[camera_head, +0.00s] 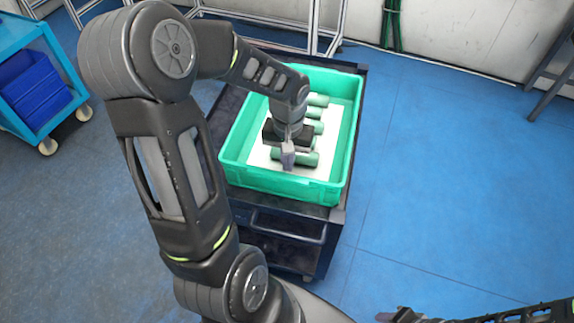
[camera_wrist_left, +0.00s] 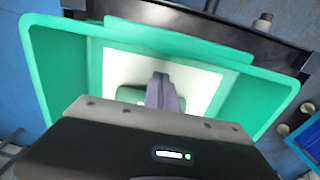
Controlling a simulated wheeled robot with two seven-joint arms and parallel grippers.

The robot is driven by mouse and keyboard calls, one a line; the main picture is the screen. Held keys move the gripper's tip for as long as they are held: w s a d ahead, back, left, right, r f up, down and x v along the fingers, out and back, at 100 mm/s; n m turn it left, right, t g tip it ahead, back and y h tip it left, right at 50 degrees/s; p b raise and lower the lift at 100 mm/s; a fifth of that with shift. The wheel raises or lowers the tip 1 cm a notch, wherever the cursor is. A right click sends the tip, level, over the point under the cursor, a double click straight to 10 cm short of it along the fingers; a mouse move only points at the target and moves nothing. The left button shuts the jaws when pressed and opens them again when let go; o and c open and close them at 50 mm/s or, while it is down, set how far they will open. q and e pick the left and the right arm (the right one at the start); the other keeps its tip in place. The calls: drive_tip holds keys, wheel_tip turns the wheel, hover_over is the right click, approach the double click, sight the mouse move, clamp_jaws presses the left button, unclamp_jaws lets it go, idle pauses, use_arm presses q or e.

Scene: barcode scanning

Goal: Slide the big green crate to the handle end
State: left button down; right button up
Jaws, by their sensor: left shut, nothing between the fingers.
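The big green crate (camera_head: 349,150) sits on top of a dark cart (camera_head: 218,125). Its near wall is close to the cart's near end, where a dark handle bar (camera_head: 290,238) shows. Several green cylinders (camera_head: 318,100) lie inside on a white bottom. My left gripper (camera_head: 288,158) reaches down into the crate from above, its fingers shut and empty. In the left wrist view, the shut fingers (camera_wrist_left: 163,88) are over the white bottom, with the crate (camera_wrist_left: 62,72) around them. I cannot tell whether they touch anything. Part of my right arm shows at the lower right; its jaws are unclear.
A blue trolley (camera_head: 30,85) with a dark blue bin stands at the upper left. A metal frame (camera_head: 270,35) stands along the wall behind the cart. The blue floor (camera_head: 450,170) to the right of the cart is clear.

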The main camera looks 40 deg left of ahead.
use_arm(q)
drive_tip(key=shift+w+a+r, duration=0.25)
drive_tip(key=shift+w+r, duration=0.35)
drive_tip(key=shift+r, duration=0.25)
wheel_tip(320, 180, up, 8)
drive_tip(key=p, duration=0.1)
drive_tip(key=shift+s+r, duration=0.15)
drive_tip(key=shift+s, duration=0.2)
use_arm(e)
drive_tip(key=shift+w+r, duration=0.15)
drive_tip(key=shift+r, duration=0.5)
use_arm(q)
drive_tip(key=shift+d, duration=0.15)
